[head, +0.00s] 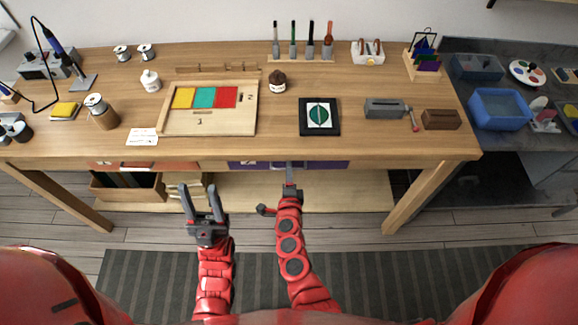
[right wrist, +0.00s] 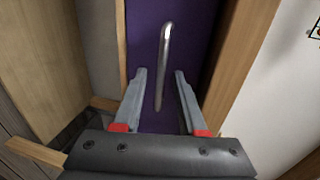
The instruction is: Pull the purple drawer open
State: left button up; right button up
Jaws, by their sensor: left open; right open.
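The purple drawer (head: 325,165) sits under the front edge of the wooden workbench; its front looks flush and closed. In the right wrist view its purple front (right wrist: 195,35) carries a long silver bar handle (right wrist: 166,45). My right gripper (head: 289,166) is at the drawer front, and in the right wrist view its open fingers (right wrist: 160,72) lie on either side of the handle's line, with a gap on both sides. Whether the fingertips reach past the bar I cannot tell. My left gripper (head: 198,188) is open and empty, in front of the bench, left of the right one.
An orange-red drawer front (head: 150,166) is left of the purple one. Below are a wooden crate (head: 128,187) and a low shelf (head: 345,190). The workbench (head: 350,145) holds tools and a tray of coloured panels (head: 208,122). Floor in front is clear.

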grip_shut()
dwell(1.5)
